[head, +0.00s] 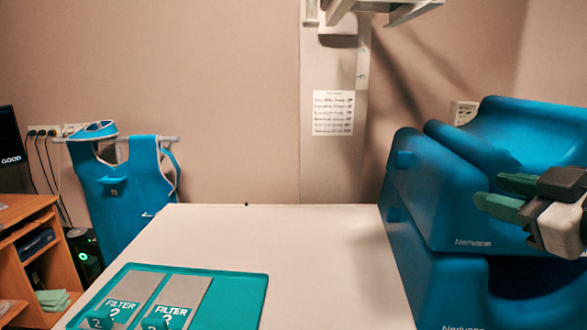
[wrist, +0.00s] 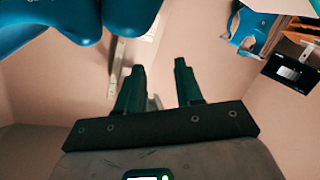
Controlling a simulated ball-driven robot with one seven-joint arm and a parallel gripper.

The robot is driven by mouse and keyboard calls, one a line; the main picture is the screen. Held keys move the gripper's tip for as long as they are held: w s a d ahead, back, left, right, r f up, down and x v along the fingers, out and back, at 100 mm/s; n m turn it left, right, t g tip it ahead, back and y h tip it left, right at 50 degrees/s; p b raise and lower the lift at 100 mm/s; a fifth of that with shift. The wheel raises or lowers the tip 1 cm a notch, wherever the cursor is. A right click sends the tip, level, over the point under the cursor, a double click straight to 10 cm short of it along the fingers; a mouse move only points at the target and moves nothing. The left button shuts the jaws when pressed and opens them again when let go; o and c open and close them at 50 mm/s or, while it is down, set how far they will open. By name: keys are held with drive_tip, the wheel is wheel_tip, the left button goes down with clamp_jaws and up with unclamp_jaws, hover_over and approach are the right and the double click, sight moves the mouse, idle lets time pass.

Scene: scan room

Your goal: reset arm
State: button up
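My gripper (head: 492,191) is at the right side of the head view, in front of the blue moulded pieces. Its two green fingers point left and stand apart. In the wrist view the fingers of my gripper (wrist: 158,72) are also apart, with nothing held between them. Most of my arm is out of the head view.
Large stacked blue moulded pieces (head: 425,195) stand at the table's right. A teal tray (head: 240,290) with two filter plates (head: 178,295) lies front left on the white table (head: 310,240). A blue apron (head: 120,190) hangs by the wall. The table's middle is clear.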

drive_tip(key=s+a+f+m+g+h+p, duration=0.1)
drive_tip(key=s+f+m+g, duration=0.25)
drive_tip(key=f, duration=1.15)
drive_tip(key=s+a+f+m+g+p, duration=0.1)
drive_tip(key=s+f+m+g, duration=0.3)
drive_tip(key=f, duration=1.2)
drive_tip(key=s+f+g+h, duration=0.1)
drive_tip(key=s+f+g, duration=0.2)
drive_tip(key=s+f, duration=0.5)
drive_tip(key=s+d+f+m+g+h+p, duration=0.1)
drive_tip(key=s+f+g, duration=0.3)
drive_tip(key=s+f, duration=0.4)
drive_tip(key=s, duration=0.7)
drive_tip(key=shift+s+f, duration=0.2)
drive_tip(key=shift+s, duration=0.05)
